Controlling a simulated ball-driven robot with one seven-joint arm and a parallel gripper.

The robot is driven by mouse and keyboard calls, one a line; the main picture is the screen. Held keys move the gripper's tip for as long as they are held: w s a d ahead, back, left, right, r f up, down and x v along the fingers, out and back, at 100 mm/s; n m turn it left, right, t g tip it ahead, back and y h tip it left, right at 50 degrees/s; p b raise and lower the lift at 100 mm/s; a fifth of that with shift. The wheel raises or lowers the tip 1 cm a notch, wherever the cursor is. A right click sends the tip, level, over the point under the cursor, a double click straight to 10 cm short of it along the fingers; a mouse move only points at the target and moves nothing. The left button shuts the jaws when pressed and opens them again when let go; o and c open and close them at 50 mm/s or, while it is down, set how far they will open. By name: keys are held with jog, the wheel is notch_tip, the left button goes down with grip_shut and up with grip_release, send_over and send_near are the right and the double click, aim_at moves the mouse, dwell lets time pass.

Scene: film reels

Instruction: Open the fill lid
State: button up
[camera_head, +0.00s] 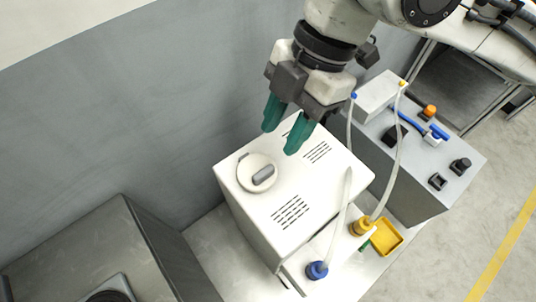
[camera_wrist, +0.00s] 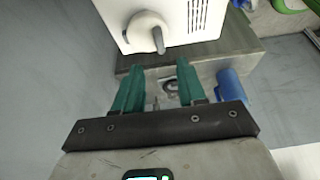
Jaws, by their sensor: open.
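The fill lid (camera_head: 257,172) is a round cream disc with a grey bar handle (camera_head: 263,175). It lies flat on the top of a white vented machine (camera_head: 290,212), near its left corner, and looks shut. The lid also shows at the top of the wrist view (camera_wrist: 143,27), with its handle pointing down the picture. My gripper (camera_head: 280,138) has two green fingers spread apart with nothing between them. It appears above the machine top, up and right of the lid in the head view, and is not touching the lid. The fingers also show in the wrist view (camera_wrist: 158,72).
A grey wall (camera_head: 130,100) stands behind the machine. At right, a grey console (camera_head: 445,185) carries black knobs. Clear hoses run to yellow (camera_head: 361,227) and blue (camera_head: 317,270) fittings. A yellow tray (camera_head: 387,238) lies beside them. A dark cabinet (camera_head: 100,245) stands at lower left.

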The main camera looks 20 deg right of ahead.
aim_at(263, 171)
jog(key=b+x, duration=0.1)
jog(key=x, duration=0.7)
jog(key=shift+a+f, duration=0.25)
jog(key=shift+f, duration=0.05)
grip_shut()
dwell(0.3)
